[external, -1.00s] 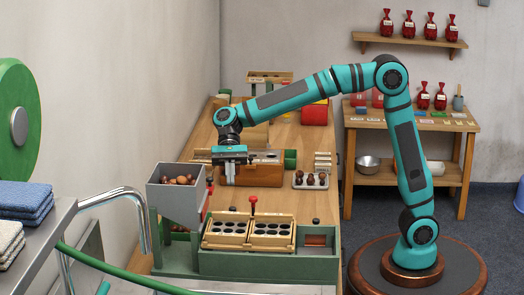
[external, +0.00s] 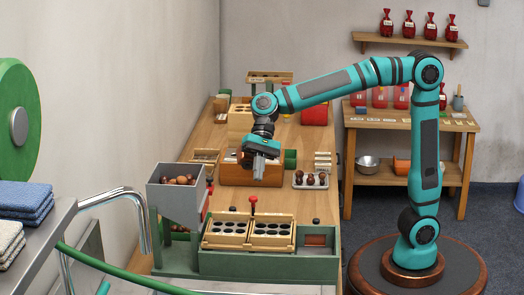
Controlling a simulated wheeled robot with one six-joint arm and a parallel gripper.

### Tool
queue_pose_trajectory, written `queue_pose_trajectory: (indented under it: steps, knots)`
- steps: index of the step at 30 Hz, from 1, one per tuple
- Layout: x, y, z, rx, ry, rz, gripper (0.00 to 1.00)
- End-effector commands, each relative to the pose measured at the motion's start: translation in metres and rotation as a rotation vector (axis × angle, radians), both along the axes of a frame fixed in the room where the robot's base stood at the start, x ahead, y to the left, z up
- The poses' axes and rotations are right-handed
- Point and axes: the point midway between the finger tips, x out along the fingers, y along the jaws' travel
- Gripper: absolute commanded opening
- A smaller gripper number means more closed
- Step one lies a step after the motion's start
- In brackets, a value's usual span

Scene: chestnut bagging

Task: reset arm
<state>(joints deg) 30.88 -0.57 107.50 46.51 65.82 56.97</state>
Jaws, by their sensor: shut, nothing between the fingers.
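My gripper (external: 259,170) hangs from my teal arm, pointing down, in front of a brown wooden box (external: 233,172) on the workbench. Its fingers are shut with nothing between them. It hides part of the box.
A grey hopper of chestnuts (external: 179,201) stands at the bench's left front. Next to it is a green fixture (external: 268,263) with wooden hole trays and a red-knobbed lever (external: 253,206). A tray of dark chestnuts (external: 311,180) lies right of my gripper. A side table (external: 392,123) stands behind my arm.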

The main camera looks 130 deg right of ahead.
Motion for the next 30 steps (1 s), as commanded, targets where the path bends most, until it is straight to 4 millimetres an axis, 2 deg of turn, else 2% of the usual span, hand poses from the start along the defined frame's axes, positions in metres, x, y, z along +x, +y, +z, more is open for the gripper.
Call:
queue_pose_trajectory:
  steps: [1, 3, 12, 30]
  knots:
    - [-0.008, 0.014, 0.007, -0.062, -0.031, 0.027, 0.00]
    - [-0.019, 0.027, 0.013, -0.152, -0.072, 0.066, 0.00]
    - [-0.066, 0.077, 0.043, -0.534, -0.261, 0.233, 0.00]
    - [-0.180, 0.152, 0.106, -1.309, -0.679, 0.551, 0.00]
